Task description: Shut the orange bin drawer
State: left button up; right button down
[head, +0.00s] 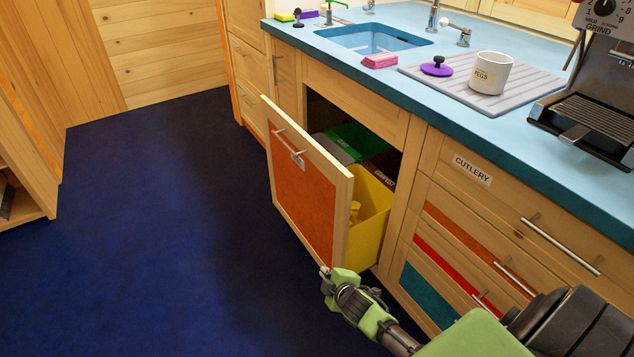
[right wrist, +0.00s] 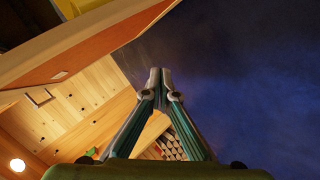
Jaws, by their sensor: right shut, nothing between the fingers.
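The orange bin drawer (head: 300,198) is pulled out from the counter, its orange front standing well clear of the cabinet. A yellow bin (head: 371,218) and a green bin (head: 352,142) show inside it. My right gripper (head: 325,271) is shut and empty, at the lower right corner of the drawer front; I cannot tell whether it touches. In the right wrist view, the closed fingertips (right wrist: 160,76) are beside the drawer's orange front (right wrist: 95,52), which fills the upper left. The drawer's bar handle (head: 289,145) is near its top edge. My left gripper is out of view.
The cutlery drawers (head: 505,228) right of the opening are shut. The blue counter (head: 420,20) holds a sink (head: 375,38), a white mug (head: 491,74) and a grinder machine (head: 600,90). Dark blue floor (head: 160,220) lies clear left of the drawer.

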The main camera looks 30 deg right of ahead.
jog(key=w+d+r+n+t+b, duration=0.2)
jog(key=w+r+t+b, duration=0.15)
jog(key=w+r, duration=0.4)
jog(key=n+t+h+b, duration=0.2)
jog(key=n+t+b, duration=0.15)
jog(key=b, duration=0.35)
send_near(318, 161)
jog(key=s+a+r, duration=0.2)
jog(key=s+a, duration=0.1)
jog(key=a, duration=0.3)
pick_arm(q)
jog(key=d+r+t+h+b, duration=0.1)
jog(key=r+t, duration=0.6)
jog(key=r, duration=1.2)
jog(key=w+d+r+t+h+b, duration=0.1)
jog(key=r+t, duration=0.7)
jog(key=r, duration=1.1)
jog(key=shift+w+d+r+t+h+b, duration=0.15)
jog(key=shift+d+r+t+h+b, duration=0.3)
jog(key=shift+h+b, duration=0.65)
pick_arm(e)
jog(key=shift+m, duration=0.25)
jog(key=shift+w+d+r, duration=0.1)
jog(key=shift+w+d, duration=0.95)
jog(key=shift+w, duration=0.6)
jog(key=shift+w+d+r, duration=0.1)
jog(key=shift+w+d, duration=0.95)
jog(key=shift+w, duration=0.55)
jog(key=shift+w+d, duration=1.05)
jog(key=shift+w, duration=0.6)
